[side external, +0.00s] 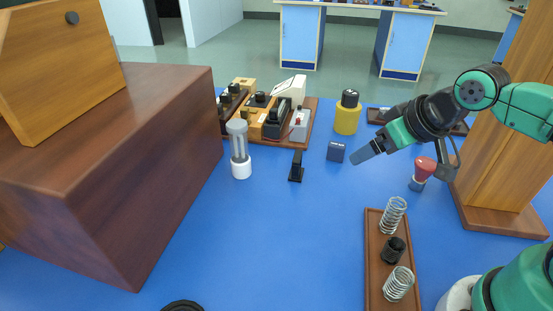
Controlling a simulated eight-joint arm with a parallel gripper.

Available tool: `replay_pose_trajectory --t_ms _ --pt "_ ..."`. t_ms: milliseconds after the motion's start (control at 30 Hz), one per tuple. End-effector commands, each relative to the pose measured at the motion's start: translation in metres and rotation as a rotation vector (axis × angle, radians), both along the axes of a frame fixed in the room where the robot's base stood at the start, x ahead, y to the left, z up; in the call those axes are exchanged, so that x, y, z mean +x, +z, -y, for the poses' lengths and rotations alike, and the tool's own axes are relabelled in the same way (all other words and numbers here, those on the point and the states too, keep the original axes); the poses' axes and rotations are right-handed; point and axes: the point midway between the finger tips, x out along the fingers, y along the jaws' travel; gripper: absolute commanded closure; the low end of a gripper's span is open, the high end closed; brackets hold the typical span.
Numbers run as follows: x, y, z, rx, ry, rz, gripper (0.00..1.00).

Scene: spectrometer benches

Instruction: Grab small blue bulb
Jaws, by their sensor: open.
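My gripper (367,153) is in the air over the blue table, at the right of centre, angled down to the left. It is open, and I see nothing held in it. No clearly blue bulb shows. A small dark blue block (335,151) stands on the table just left of my gripper's tip, apart from it in the picture. A red bulb-like piece (425,166) with a grey-blue base stands right of the gripper, below my wrist. A clear tube lamp (239,144) with a white base stands upright at the left.
A wooden tray (374,272) with two coils and a black cylinder lies at the front right. A yellow jar (347,118) and an instrument board (308,125) stand behind. A black stand (296,168) is near centre. A wooden cabinet (120,160) fills the left; a wooden post (500,150) stands right.

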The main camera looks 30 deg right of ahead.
Motion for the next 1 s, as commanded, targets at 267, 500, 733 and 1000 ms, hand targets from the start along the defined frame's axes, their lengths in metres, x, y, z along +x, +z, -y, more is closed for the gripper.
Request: replay_pose_trajectory --t_ms 267,500,733,1000 --pt "-0.001 -0.001 -0.001 0.012 -0.01 0.006 0.32" --pt "0.002 -0.001 0.003 -0.016 0.004 0.003 0.32" --pt "0.035 0.003 0.048 -0.357 0.169 -0.06 0.32" --pt "0.082 -0.013 0.136 -0.907 0.482 -0.332 0.32"
